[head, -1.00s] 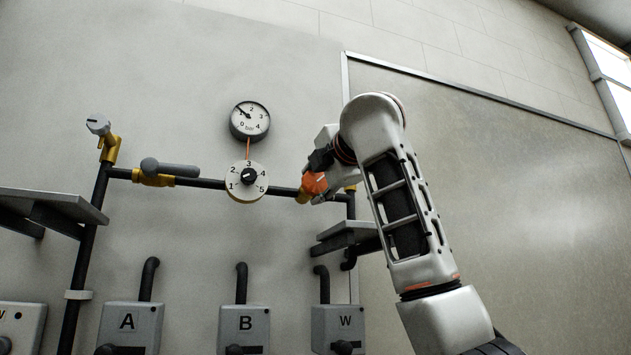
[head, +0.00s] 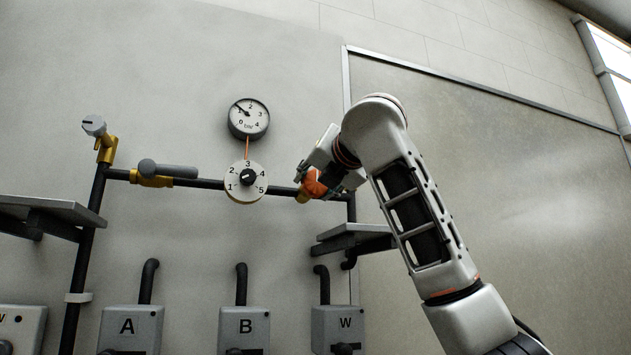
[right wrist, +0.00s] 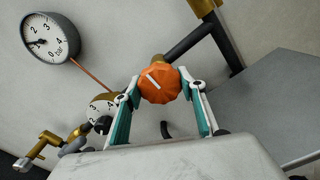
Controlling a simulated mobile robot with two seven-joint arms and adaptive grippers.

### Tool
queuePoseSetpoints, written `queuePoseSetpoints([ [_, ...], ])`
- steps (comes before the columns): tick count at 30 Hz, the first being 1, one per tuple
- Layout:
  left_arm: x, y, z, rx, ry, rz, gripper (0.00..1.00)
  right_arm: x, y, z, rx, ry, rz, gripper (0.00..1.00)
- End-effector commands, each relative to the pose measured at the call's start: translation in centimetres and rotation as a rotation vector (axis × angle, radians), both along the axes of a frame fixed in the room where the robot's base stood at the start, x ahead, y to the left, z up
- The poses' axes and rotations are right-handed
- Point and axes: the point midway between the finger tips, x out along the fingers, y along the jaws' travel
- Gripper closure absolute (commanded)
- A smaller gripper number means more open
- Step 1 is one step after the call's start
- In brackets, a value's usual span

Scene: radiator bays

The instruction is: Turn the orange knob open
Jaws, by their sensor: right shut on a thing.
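The orange knob (head: 313,185) sits on a brass valve at the right end of the dark horizontal pipe. My right gripper (head: 316,180) is at the knob, and its fingers partly hide it in the head view. In the right wrist view the orange knob (right wrist: 160,86) shows a white mark that slants. The fingers of my right gripper (right wrist: 158,90) stand on its two sides and are shut on it. My left gripper is in neither view.
A pressure gauge (head: 248,118) and a numbered dial (head: 246,181) are left of the knob. A grey-handled valve (head: 168,169) is further left. A grey shelf (head: 352,236) juts out just below my right gripper. Labelled boxes A (head: 131,328) and B (head: 244,329) are lower down.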

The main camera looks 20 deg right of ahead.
Motion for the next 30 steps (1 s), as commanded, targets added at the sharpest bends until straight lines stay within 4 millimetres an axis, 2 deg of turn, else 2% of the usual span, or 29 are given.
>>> queuePoseSetpoints([
  [18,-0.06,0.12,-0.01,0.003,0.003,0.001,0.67,0.11,0.07,-0.20,-0.049,0.002,0.000,0.81],
  [19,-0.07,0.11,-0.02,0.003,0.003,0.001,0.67,0.10,0.07,-0.20,-0.049,0.002,0.000,0.57],
  [21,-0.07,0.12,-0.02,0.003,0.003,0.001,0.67,0.10,0.06,-0.19,-0.049,0.002,0.000,0.42],
  [30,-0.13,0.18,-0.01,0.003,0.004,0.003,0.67,0.01,0.04,-0.05,-0.046,-0.001,0.001,0.42],
])
